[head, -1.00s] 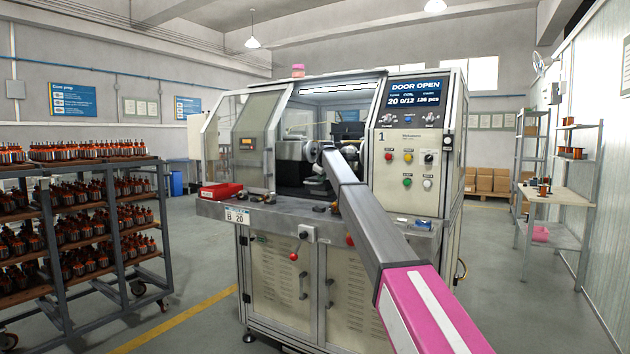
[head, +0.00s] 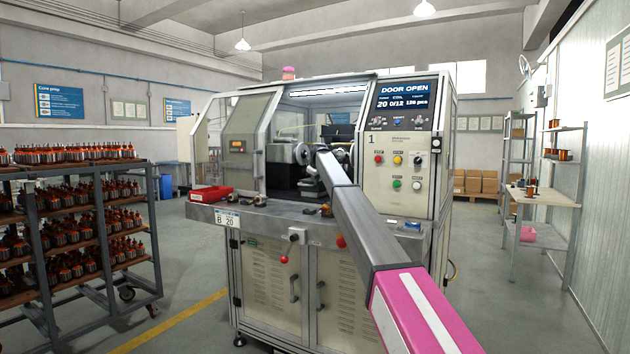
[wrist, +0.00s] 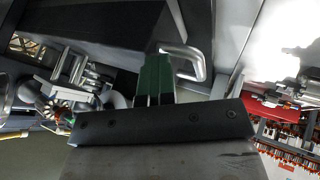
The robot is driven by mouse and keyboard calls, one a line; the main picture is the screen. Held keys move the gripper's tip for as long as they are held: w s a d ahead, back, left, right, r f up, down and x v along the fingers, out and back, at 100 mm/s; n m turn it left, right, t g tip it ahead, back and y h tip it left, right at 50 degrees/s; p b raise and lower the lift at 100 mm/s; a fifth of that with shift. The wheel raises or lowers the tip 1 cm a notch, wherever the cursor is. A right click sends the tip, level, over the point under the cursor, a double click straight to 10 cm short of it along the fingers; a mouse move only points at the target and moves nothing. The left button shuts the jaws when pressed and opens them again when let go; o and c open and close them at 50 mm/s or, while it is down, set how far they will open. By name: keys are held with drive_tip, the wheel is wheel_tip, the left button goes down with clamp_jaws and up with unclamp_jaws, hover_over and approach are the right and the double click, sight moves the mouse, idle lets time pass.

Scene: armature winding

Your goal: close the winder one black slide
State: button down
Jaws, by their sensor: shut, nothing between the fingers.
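Winder one (head: 395,170) stands ahead in the head view, with "1" on its panel and "DOOR OPEN" on its screen. Its front bay is open. A black part (head: 338,132) shows inside, and I cannot tell whether it is the slide. In the wrist view a large black surface (wrist: 95,35) lies behind my gripper (wrist: 153,100), with a bright metal handle (wrist: 203,68) beside the fingers. The green fingers are shut and empty. They overlap the handle's left end in the picture; I cannot tell whether they touch. My arm hides the fingers in the head view.
The winder's front shelf (head: 270,215) holds a red tray (head: 210,194) and several small parts. A rack of armatures (head: 85,220) stands at the left. A work table (head: 543,197) and shelves stand at the right. Open floor lies on both sides of the winder.

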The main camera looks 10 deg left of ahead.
drive_tip(key=s+r, duration=0.8)
drive_tip(key=s, duration=0.1)
drive_tip(key=shift+s, duration=0.25)
